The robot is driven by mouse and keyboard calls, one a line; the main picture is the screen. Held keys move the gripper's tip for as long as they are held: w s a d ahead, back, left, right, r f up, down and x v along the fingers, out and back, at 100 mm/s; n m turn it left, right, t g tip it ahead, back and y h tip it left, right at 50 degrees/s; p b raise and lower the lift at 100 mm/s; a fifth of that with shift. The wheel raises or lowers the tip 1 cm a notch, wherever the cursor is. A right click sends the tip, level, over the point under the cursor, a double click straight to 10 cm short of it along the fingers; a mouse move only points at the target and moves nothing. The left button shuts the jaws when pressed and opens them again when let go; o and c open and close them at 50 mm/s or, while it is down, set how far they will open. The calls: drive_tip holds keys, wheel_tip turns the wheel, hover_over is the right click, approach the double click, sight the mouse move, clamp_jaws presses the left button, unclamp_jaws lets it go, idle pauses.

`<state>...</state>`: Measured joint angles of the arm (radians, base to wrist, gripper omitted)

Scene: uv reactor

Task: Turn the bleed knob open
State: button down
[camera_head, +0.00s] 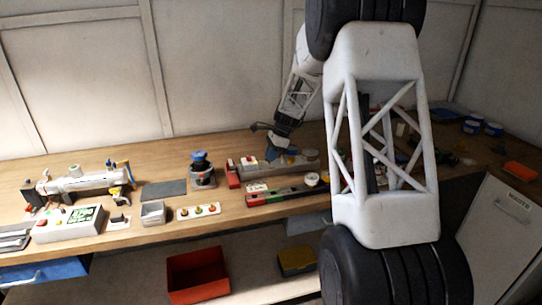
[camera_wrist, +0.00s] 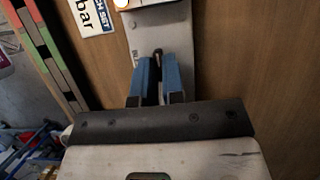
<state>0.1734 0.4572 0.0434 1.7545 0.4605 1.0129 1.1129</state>
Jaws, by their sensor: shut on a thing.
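My gripper (camera_wrist: 157,72) has two blue fingers, shut on a small dark knob (camera_wrist: 158,53), which I take to be the bleed knob. Only its top shows between the fingertips. The knob sits on a grey metal block (camera_wrist: 178,28), beside lettering partly hidden by the left finger. In the head view my gripper (camera_head: 271,150) reaches down to the bench-top unit in the middle, and the knob is hidden there.
A red, green and black striped bar (camera_head: 280,195) lies in front of the unit. A blue-topped device (camera_head: 202,168) stands to the left. A red bin (camera_head: 198,275) is below the wooden bench (camera_head: 160,240). A white plate with "bar" lettering (camera_wrist: 95,15) lies left of the block.

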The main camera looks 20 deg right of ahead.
drive_tip(key=n+g, duration=0.1)
drive_tip(key=n, duration=0.3)
drive_tip(key=shift+w+n+g+h, duration=0.2)
drive_tip(key=shift+n+g+h, duration=0.1)
drive_tip(key=shift+g, duration=0.1)
drive_tip(key=n+g+h, duration=0.1)
drive_tip(key=n, duration=0.3)
drive_tip(key=shift+w+a, duration=0.1)
drive_tip(key=n+g+h, duration=0.1)
drive_tip(key=n, duration=0.4)
drive_tip(key=shift+a, duration=0.1)
drive_tip(key=n+h, duration=0.1)
drive_tip(key=n, duration=0.1)
drive_tip(key=n+h, duration=0.1)
drive_tip(key=n, duration=0.1)
drive_tip(key=shift+w+a+g, duration=0.1)
drive_tip(key=shift+a+g, duration=0.05)
drive_tip(key=shift+g, duration=0.15)
drive_tip(key=c, duration=1.2)
unclamp_jaws()
